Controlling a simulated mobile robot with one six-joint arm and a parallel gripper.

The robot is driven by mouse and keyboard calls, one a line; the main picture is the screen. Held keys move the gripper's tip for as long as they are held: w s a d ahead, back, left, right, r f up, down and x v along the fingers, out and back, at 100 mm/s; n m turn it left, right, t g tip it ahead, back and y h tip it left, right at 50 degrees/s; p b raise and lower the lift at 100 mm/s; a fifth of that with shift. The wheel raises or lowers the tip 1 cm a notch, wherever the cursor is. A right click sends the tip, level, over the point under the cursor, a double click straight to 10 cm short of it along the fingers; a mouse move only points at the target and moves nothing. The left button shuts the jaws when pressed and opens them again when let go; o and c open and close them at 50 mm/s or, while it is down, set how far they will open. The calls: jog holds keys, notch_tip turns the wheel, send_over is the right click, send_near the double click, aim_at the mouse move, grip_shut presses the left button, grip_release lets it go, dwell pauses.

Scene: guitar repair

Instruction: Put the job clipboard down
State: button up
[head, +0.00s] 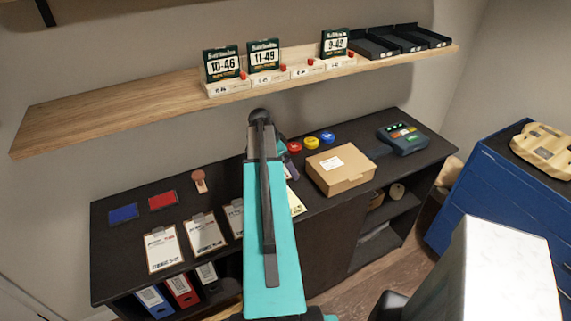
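Several clipboards with white job sheets lie in a row on the dark desk. The left one (163,248), the middle one (205,233) and a third one (234,218), partly covered by my arm, show their sheets. To the right of my arm, a pale sheet edge (296,203) shows; the rest is hidden, and I cannot tell whether it is a clipboard, or lies on the desk or is held. My gripper (290,170) is over the desk, mostly hidden behind my teal arm. Its fingertips and anything between them cannot be made out.
The desk (125,245) also bears a cardboard box (341,169), a blue pad (123,214), a red pad (163,200), coloured round tins (311,142) and a dark device (402,139). Binders (181,290) stand below.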

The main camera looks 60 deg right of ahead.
jog(key=shift+r, duration=0.15)
jog(key=b+v, duration=0.2)
jog(key=v, duration=0.5)
jog(key=shift+b, duration=0.3)
jog(key=shift+w+a+r, duration=0.1)
jog(key=shift+w+a, duration=0.05)
jog(key=shift+w, duration=0.1)
dwell(0.4)
